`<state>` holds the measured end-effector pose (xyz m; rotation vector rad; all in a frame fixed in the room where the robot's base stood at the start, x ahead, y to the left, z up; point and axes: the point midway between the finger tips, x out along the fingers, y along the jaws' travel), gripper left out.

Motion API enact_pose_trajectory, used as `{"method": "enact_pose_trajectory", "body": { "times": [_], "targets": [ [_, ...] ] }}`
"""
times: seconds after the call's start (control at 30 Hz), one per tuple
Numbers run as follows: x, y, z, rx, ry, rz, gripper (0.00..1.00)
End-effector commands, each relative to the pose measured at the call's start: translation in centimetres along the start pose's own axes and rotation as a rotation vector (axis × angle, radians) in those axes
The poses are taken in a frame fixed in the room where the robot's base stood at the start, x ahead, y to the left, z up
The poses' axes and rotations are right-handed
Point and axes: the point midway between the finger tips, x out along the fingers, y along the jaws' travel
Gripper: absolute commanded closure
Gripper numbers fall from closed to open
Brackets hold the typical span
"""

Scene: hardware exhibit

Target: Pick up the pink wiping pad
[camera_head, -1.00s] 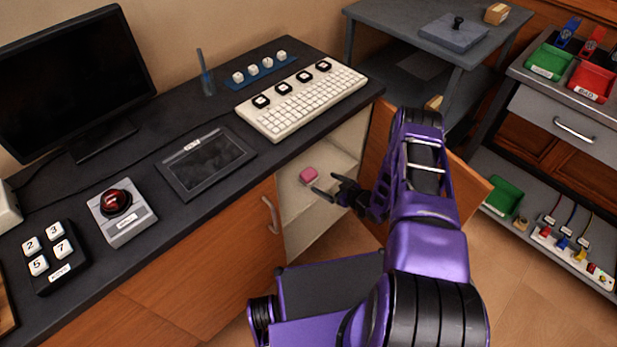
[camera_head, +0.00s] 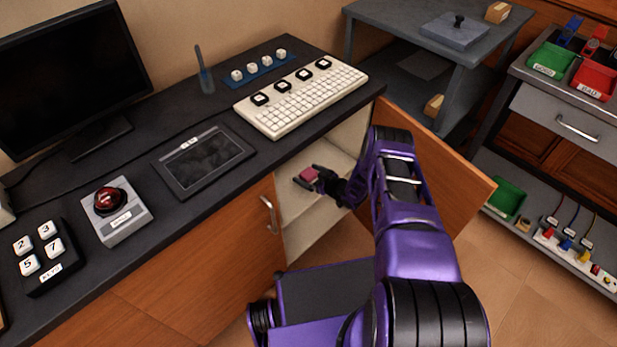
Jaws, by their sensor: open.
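The pink wiping pad (camera_head: 308,174) lies on a shelf inside the open cabinet under the desk. My gripper (camera_head: 307,180) is open and reaches into the cabinet at the pad. Its dark fingers lie to either side of the pad in the picture, and the pad shows between them. I cannot tell whether the fingers touch it. The near lower part of the pad is partly hidden by the gripper.
The cabinet's open door (camera_head: 462,180) stands right of my arm. The desk top (camera_head: 222,205) overhangs the shelf and holds a keyboard (camera_head: 300,100), a tablet (camera_head: 204,162) and a red-button box (camera_head: 118,210). The closed left door (camera_head: 225,265) has a metal handle.

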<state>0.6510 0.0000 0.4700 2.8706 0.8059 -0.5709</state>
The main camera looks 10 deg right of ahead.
Motion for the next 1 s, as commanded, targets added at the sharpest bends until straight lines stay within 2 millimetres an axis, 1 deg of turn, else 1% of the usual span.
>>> {"method": "enact_pose_trajectory", "body": {
  "times": [0.07,0.1,0.17,0.2,0.27,0.4,0.47,0.5,0.67,0.77,0.87,1.0],
  "targets": [
    [0.0,0.0,0.0,0.0,0.0,0.0,0.02],
    [0.0,0.0,0.0,0.0,0.0,0.0,0.09],
    [0.0,0.0,0.0,0.0,0.0,0.0,0.2],
    [-0.1,0.0,0.0,0.0,0.0,0.0,0.27],
    [-0.1,0.0,0.0,0.0,0.0,0.0,0.38],
    [-0.1,0.0,0.0,0.0,0.0,0.0,0.63],
    [-0.1,0.0,0.0,0.0,0.0,0.0,0.74],
    [-0.1,0.0,0.0,0.0,0.001,0.0,0.77],
    [-0.1,0.0,-0.1,0.0,0.001,0.0,0.77],
    [-0.2,0.1,-0.6,-0.001,0.001,0.001,0.77],
    [-0.8,0.1,-1.9,0.0,0.002,0.001,0.77],
    [-1.9,0.1,-4.7,0.0,0.002,0.001,0.77]
  ]
}}
